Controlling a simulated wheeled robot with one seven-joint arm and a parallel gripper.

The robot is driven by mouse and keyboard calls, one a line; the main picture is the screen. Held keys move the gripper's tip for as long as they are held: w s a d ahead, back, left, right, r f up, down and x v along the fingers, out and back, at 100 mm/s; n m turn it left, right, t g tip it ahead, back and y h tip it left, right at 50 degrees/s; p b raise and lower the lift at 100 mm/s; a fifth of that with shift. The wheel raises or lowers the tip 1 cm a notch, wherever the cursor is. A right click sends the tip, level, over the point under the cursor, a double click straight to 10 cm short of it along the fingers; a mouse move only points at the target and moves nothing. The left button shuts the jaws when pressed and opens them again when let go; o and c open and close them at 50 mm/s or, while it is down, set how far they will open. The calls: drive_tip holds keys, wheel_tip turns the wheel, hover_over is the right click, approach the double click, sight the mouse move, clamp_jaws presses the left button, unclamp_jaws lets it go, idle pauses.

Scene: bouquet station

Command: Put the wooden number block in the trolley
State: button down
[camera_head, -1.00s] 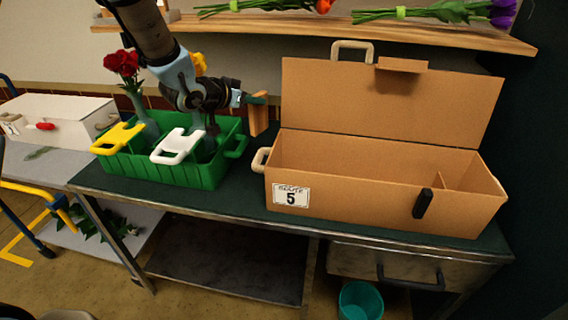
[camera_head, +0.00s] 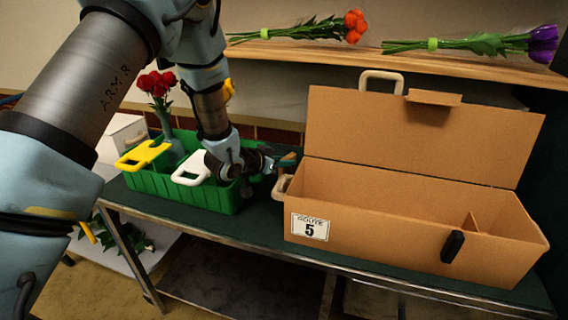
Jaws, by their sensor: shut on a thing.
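My gripper (camera_head: 282,160) is shut on a wooden block (camera_head: 288,165), of which only a small brown part shows; no number can be read on it. The gripper is low between the green crate (camera_head: 200,197) and the open cardboard box (camera_head: 370,225), close to the box's left handle. I cannot tell whether the block touches the bench. The grey trolley (camera_head: 133,260) stands at the left, beside the bench, mostly hidden by my arm.
The green crate holds a vase with red roses (camera_head: 158,85), a yellow-handled thing (camera_head: 143,154) and a white-handled thing (camera_head: 191,169). The cardboard box has its lid up and a label "5". A wooden shelf (camera_head: 390,58) with flowers runs behind.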

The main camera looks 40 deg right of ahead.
drive_tip(key=shift+f, duration=0.6)
drive_tip(key=shift+f, duration=0.2)
drive_tip(key=c, duration=0.7)
unclamp_jaws()
drive_tip(key=shift+c, duration=0.2)
drive_tip(key=shift+r, duration=0.1)
